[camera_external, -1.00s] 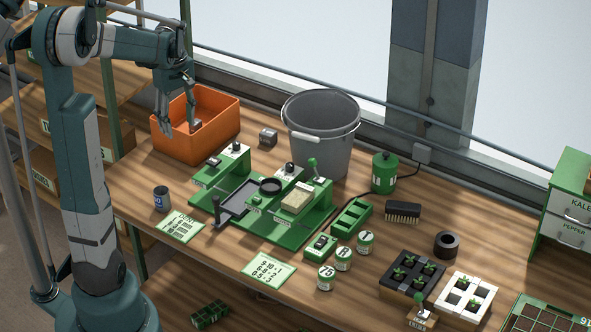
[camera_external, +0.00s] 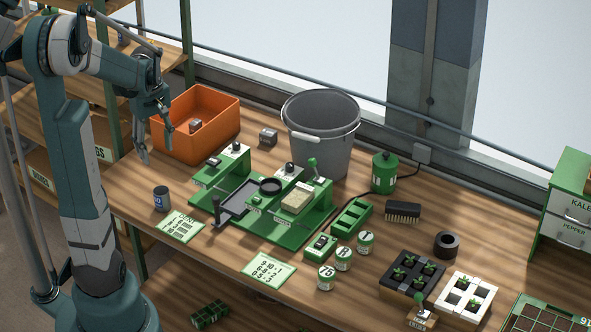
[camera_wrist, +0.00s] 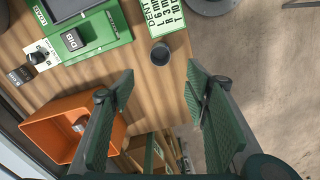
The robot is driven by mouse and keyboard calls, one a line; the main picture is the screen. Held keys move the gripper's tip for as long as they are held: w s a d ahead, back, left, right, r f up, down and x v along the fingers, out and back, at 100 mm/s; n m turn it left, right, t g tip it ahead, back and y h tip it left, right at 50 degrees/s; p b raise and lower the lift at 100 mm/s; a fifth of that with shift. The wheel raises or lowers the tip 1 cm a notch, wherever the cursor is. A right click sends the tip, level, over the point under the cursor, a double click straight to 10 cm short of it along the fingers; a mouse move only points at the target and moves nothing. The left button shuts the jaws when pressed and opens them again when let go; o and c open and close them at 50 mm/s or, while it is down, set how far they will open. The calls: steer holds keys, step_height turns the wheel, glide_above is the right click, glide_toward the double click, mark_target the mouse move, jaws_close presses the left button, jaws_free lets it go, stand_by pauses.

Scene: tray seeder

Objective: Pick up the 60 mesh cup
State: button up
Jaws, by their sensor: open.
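A small grey cup (camera_external: 161,199) with a blue and white label stands upright at the left edge of the bench; its marking is too small to read surely, but it appears to be the 60 mesh cup. In the wrist view the cup (camera_wrist: 160,53) shows dark and open from above, beyond my fingertips. My gripper (camera_external: 156,142) is open and empty, above and behind the cup, left of the orange bin. In the wrist view the spread fingers of my gripper (camera_wrist: 161,74) frame the bench edge, apart from the cup.
The orange bin (camera_external: 222,137) holds a small grey block (camera_external: 195,126). A green card (camera_external: 180,227) lies in front of the cup, and the green seeder (camera_external: 292,229) stands to its right. A grey bucket (camera_external: 318,150) stands behind. Bare wood surrounds the cup's left side.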

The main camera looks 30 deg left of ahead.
glide_above(162, 198)
steer(key=w+a, duration=0.2)
step_height(162, 198, down, 12)
steer(key=shift+d+r, duration=0.1)
steer(key=shift+d, duration=0.05)
steer(key=shift+s+f, duration=0.1)
steer(key=shift+f, duration=1.2)
steer(key=shift+f, duration=0.15)
steer(key=shift+f+b, duration=0.45)
steer(key=shift+f, duration=2)
steer(key=c, duration=0.9)
